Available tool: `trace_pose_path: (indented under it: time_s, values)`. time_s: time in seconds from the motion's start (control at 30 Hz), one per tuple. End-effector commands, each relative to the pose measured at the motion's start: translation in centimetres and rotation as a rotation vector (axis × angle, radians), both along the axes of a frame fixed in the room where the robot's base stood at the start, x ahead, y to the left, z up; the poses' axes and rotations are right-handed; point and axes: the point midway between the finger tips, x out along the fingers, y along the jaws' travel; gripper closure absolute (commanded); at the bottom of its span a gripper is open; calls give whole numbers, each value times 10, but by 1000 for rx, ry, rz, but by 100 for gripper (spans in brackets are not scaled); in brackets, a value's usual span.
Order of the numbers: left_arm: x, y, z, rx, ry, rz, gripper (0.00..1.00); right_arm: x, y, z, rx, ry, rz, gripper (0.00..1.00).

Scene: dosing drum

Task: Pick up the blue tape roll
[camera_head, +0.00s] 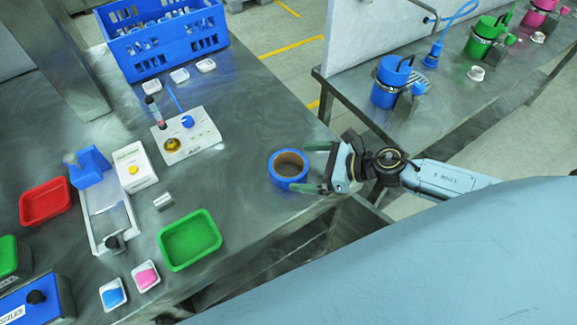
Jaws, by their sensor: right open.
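The blue tape roll (288,182) lies flat on the metal table near its right edge, its brown core facing up. My right gripper (312,167) comes in from the right with its jaws open. One finger is at the far right side of the roll and the other at its near right side. The roll sits just at the opening between the fingertips, and I cannot tell whether they touch it. My left gripper is not in view.
A green tray (189,240), a white box (134,168) and a white board with a small bottle (187,136) stand left of the roll. A blue crate (160,42) is at the back. A second table with blue (389,82) and green (484,38) vessels is at the right.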

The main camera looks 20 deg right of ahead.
Motion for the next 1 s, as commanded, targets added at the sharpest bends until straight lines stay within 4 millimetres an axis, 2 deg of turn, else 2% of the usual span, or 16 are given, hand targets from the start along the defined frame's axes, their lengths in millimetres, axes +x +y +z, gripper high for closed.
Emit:
trace_pose_path:
  time_s: [0.13,0.3,0.43,0.73,1.0]
  values:
    - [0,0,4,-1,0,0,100,7,7,-1,1,-2,-1,0]
    - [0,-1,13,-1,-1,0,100,25,25,-3,2,-2,-1,0]
    - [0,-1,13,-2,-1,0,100,34,35,-12,2,0,-2,0]
    - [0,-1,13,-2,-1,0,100,36,38,-15,0,0,-1,0]
    - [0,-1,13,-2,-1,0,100,36,38,-14,0,0,-1,35]
